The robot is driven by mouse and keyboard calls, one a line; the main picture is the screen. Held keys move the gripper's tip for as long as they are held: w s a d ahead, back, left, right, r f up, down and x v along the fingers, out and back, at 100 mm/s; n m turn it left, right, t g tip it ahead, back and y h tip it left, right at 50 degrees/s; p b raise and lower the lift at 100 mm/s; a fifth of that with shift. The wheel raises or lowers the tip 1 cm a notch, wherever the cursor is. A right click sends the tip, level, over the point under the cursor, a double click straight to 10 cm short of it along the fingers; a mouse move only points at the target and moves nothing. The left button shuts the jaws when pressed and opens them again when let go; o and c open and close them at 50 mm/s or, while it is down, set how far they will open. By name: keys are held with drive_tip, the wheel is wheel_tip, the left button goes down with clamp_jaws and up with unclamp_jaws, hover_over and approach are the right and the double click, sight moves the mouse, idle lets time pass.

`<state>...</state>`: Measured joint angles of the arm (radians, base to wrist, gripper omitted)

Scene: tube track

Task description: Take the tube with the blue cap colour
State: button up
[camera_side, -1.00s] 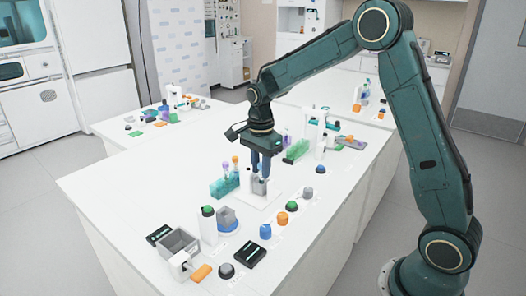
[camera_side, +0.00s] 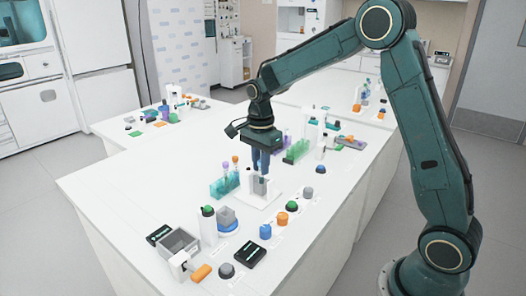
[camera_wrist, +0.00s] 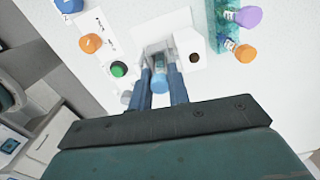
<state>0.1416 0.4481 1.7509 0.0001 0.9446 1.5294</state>
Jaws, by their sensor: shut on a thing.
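My gripper (camera_side: 261,172) points straight down at the middle of the bench, over a grey holder block (camera_side: 259,187) on a white plate (camera_side: 265,202). In the wrist view, my gripper (camera_wrist: 162,92) is shut on the blue-capped tube (camera_wrist: 159,86), which sits between its two blue fingers. The grey block (camera_wrist: 157,52) shows just beyond the fingertips. The tube's lower end is hidden, so I cannot tell whether it is still inside the block. In the side view the fingers hide most of the tube.
A teal rack (camera_side: 224,187) with tubes stands just left of my gripper; an orange cap (camera_wrist: 246,53) and a purple cap (camera_wrist: 248,16) show on it. A green rack (camera_side: 297,151) lies behind. Buttons, including a green one (camera_side: 291,205), line the right.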

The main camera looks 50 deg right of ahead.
wheel_tip(320, 180, up, 19)
idle(0.6)
idle(0.5)
